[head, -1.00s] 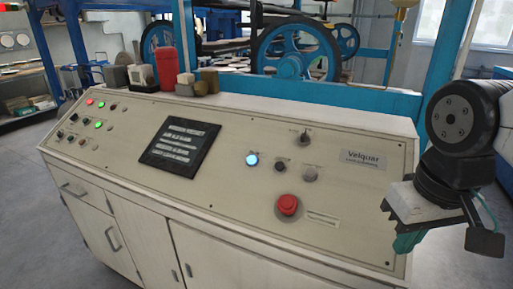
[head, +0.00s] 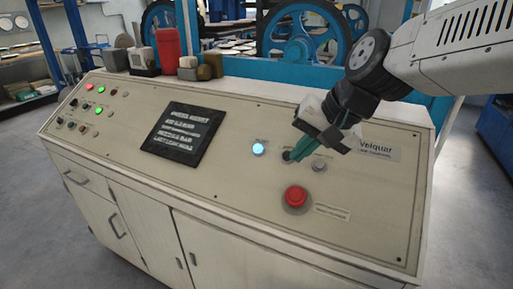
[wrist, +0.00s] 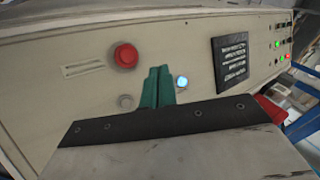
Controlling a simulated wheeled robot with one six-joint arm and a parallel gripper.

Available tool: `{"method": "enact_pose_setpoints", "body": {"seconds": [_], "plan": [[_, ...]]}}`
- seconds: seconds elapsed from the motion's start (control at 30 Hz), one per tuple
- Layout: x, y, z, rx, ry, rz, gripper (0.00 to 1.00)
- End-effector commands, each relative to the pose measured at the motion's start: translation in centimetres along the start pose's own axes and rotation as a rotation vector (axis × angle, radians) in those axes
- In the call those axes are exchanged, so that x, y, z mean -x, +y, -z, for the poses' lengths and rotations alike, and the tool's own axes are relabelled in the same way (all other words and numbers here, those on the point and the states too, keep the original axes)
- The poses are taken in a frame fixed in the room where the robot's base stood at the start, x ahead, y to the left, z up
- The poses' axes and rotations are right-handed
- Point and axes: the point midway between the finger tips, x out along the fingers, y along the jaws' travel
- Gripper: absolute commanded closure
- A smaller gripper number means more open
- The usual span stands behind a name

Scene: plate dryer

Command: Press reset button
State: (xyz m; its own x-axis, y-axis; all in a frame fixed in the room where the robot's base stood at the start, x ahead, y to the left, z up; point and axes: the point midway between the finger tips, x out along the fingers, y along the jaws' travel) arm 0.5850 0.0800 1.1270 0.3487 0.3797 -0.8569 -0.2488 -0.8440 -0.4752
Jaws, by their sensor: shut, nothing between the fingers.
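A lit blue-white button (head: 259,149) sits on the sloped face of the beige control panel (head: 250,190). It also shows in the wrist view (wrist: 182,82), just right of my fingertips. A large red mushroom button (head: 296,197) sits lower on the panel, and in the wrist view (wrist: 126,56) it is left of my fingers. My gripper (head: 296,156), with green fingers, is shut and empty. I cannot read which control is the reset button.
A dark screen (head: 183,133) with white text lies left of the lit button. Small red and green lights (head: 98,103) are at the panel's far left. A red canister (head: 168,49) and several small objects stand on the panel's top ledge.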

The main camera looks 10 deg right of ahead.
Motion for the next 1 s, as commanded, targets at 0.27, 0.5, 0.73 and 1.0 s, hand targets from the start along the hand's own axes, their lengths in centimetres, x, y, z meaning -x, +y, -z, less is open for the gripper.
{"method": "enact_pose_setpoints", "body": {"seconds": [0.27, 0.5, 0.73, 1.0], "plan": [[-7.5, -8.8, 8.9, -0.428, 0.11, 0.225, 1.0], [-9.7, -10.4, 11.2, -0.569, 0.148, 0.271, 1.0], [-9.7, -10.4, 11.2, -0.57, 0.149, 0.272, 1.0], [-10.6, -9.8, 11.5, -0.571, 0.146, 0.269, 1.0]]}}
